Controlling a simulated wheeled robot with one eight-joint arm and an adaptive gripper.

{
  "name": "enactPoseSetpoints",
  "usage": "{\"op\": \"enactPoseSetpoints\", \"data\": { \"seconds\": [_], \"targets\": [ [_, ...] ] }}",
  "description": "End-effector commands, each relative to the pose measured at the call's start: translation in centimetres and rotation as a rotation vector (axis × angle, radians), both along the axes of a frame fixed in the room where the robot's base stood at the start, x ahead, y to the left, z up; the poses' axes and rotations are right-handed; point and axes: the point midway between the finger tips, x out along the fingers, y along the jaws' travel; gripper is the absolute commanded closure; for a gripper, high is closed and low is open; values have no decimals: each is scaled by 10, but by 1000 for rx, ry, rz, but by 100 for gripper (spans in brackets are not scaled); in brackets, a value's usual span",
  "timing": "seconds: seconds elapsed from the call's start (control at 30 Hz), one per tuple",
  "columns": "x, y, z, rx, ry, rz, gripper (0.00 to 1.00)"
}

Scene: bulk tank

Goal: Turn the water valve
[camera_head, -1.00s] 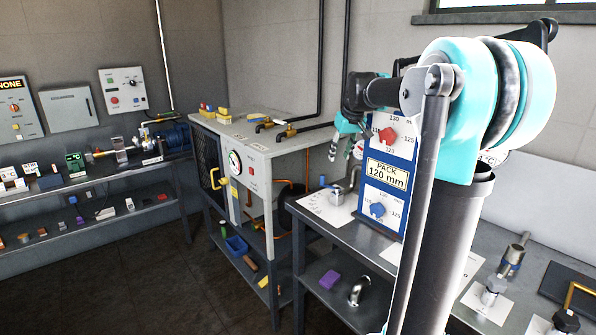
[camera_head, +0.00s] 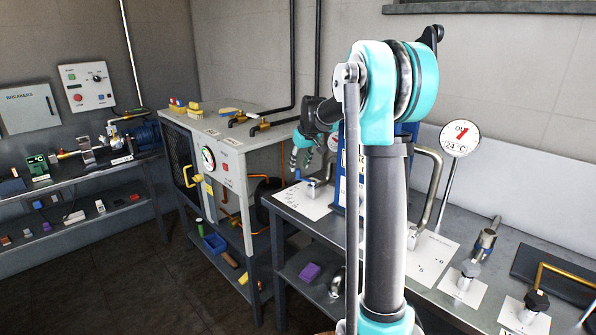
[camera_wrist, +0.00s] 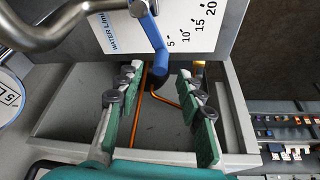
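The blue lever (camera_wrist: 151,35) of the water valve hangs beside a white plate marked "WATER L/MIN" (camera_wrist: 190,25), with a scale reading 5 to 20, in the wrist view. The lever slants down to a thick blue end. My gripper (camera_wrist: 160,72) is open, with green-padded fingers on either side of the lever's lower end in the picture. I cannot tell whether the fingers touch it or how deep it sits between them.
A dial reading 24 °C (camera_head: 460,137) and several fittings are to the right. My arm hides most of the blue panel.

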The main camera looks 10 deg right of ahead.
Motion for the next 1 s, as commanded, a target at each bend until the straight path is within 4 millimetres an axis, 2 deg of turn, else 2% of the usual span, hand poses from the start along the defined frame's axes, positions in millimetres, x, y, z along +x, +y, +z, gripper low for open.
{"op": "enactPoseSetpoints", "data": {
  "seconds": [0.1,0.23,0.63,0.93,1.0],
  "targets": [
    [7,2,-17,0,0,0,62],
    [11,4,-28,0,0,-1,62],
    [13,5,-34,0,0,-1,62],
    [13,5,-34,0,0,-1,100],
    [13,5,-34,0,0,-1,100]
  ]
}}
